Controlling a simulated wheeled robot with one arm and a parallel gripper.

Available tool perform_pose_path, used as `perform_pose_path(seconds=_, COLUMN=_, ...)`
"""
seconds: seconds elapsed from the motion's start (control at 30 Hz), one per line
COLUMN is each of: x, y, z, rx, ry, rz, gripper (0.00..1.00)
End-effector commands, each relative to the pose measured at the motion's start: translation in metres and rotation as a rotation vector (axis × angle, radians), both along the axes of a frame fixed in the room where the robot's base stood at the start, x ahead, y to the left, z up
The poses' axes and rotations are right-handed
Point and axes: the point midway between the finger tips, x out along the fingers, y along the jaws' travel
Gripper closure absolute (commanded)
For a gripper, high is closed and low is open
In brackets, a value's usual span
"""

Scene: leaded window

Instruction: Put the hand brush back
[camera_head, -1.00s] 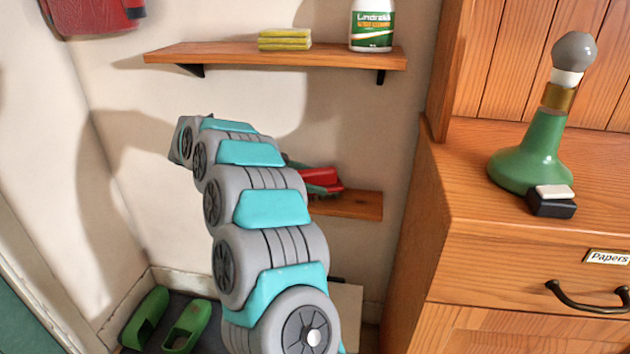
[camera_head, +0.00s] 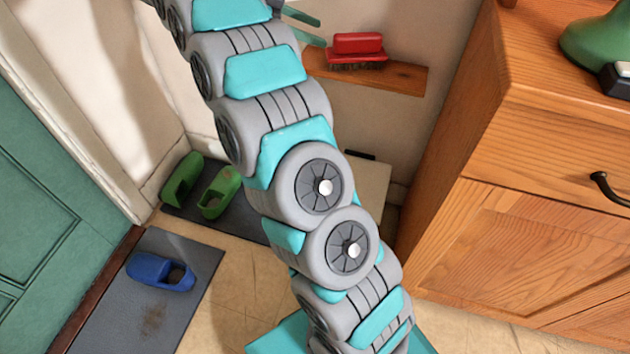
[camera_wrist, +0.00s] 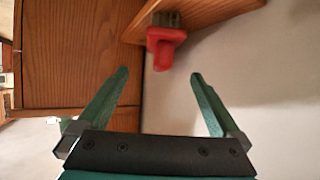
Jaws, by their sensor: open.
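The red hand brush (camera_head: 357,44) rests on the lower wooden shelf (camera_head: 405,79), bristles down, in the head view. In the wrist view the brush (camera_wrist: 164,46) shows upside down, with its dark bristles against the shelf (camera_wrist: 215,12). My gripper (camera_wrist: 159,74) is open and empty, its two green fingers apart. The brush lies beyond the fingertips, with a gap, and is not between them. In the head view my gripper (camera_head: 314,30) is just left of the brush, partly hidden by my arm.
The wooden cabinet (camera_head: 540,190) stands close on the right of the shelf. Green clogs (camera_head: 220,192) are on a dark mat below, and a blue clog (camera_head: 160,271) lies on a grey mat (camera_head: 190,255). A pale board (camera_head: 372,195) leans under the shelf.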

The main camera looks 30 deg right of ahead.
Motion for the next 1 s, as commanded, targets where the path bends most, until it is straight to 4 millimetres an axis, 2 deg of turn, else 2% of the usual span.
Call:
perform_pose_path(seconds=0.17, x=-0.026, y=0.012, z=-0.003, rx=0.171, ry=0.143, rz=0.134, gripper=0.0)
perform_pose_path(seconds=0.37, x=-0.077, y=0.04, z=-0.016, rx=0.441, ry=0.365, rz=0.383, gripper=0.0)
perform_pose_path(seconds=0.57, x=-0.138, y=0.075, z=-0.031, rx=0.681, ry=0.55, rz=0.645, gripper=0.0)
perform_pose_path(seconds=0.7, x=-0.187, y=0.102, z=-0.044, rx=0.83, ry=0.656, rz=0.831, gripper=0.0)
perform_pose_path(seconds=1.0, x=-0.292, y=0.164, z=-0.075, rx=1.089, ry=0.793, rz=1.25, gripper=0.0)
